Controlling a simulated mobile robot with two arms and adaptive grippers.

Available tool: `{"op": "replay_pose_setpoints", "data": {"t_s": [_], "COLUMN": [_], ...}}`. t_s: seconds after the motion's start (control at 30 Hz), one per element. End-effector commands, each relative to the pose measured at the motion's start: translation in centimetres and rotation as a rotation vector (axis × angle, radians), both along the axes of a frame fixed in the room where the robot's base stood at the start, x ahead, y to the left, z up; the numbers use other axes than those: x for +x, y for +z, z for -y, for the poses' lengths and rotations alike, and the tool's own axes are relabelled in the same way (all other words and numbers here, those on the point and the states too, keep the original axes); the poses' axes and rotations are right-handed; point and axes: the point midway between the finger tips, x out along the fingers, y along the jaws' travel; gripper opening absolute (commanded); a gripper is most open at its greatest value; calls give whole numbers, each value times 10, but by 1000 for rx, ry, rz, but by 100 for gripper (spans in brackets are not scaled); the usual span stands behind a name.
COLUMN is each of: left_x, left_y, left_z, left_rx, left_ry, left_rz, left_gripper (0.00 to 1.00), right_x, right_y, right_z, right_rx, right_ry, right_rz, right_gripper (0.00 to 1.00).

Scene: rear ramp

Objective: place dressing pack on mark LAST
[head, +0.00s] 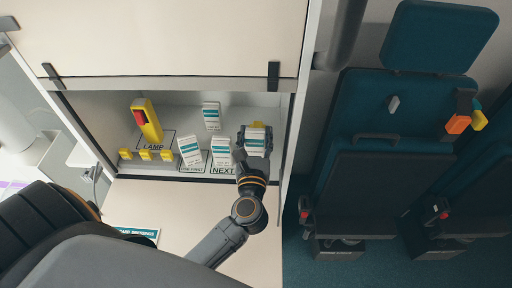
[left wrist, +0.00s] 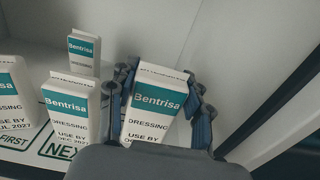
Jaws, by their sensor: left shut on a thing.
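My left gripper (head: 255,134) is shut on a white and teal dressing pack (head: 256,145) at the right end of the cabinet shelf. In the left wrist view the held pack (left wrist: 155,108) stands nearly upright between the fingers. Whether its base touches the shelf is hidden. The mark LAST does not show. Another pack (head: 190,152) stands on the mark USE FIRST, and one (head: 221,153) stands on the framed mark to its right, just left of my gripper. A further pack (head: 211,116) stands behind them. My right gripper is not in view.
A yellow lamp (head: 147,121) with a red part stands on its mark LAMP at the left, with small yellow pieces (head: 145,155) in front. The cabinet's right side wall (head: 296,120) is close to my gripper. Dark teal seats (head: 375,180) are to the right.

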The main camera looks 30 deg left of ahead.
Motion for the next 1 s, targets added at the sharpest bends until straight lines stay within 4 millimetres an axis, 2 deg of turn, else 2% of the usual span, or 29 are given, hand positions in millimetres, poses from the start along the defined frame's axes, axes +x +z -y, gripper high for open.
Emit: {"op": "replay_pose_setpoints", "data": {"t_s": [0.17,0.37,0.8,0.83,0.9,1.0], "left_x": [10,8,8,8,8,8], "left_y": [-16,-40,-44,-43,-42,-42], "left_z": [-2,-1,-1,-1,-1,-1], "left_rx": [3,1,0,1,1,1], "left_ry": [1,-1,0,0,0,0], "left_rz": [1,0,0,0,0,0], "left_gripper": [17,17,17,56,70,72], "right_x": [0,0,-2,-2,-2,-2], "right_y": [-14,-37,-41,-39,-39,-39], "right_z": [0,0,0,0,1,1], "right_rx": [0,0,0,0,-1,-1], "right_ry": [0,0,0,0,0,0], "right_rz": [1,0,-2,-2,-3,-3], "right_gripper": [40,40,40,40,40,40]}}
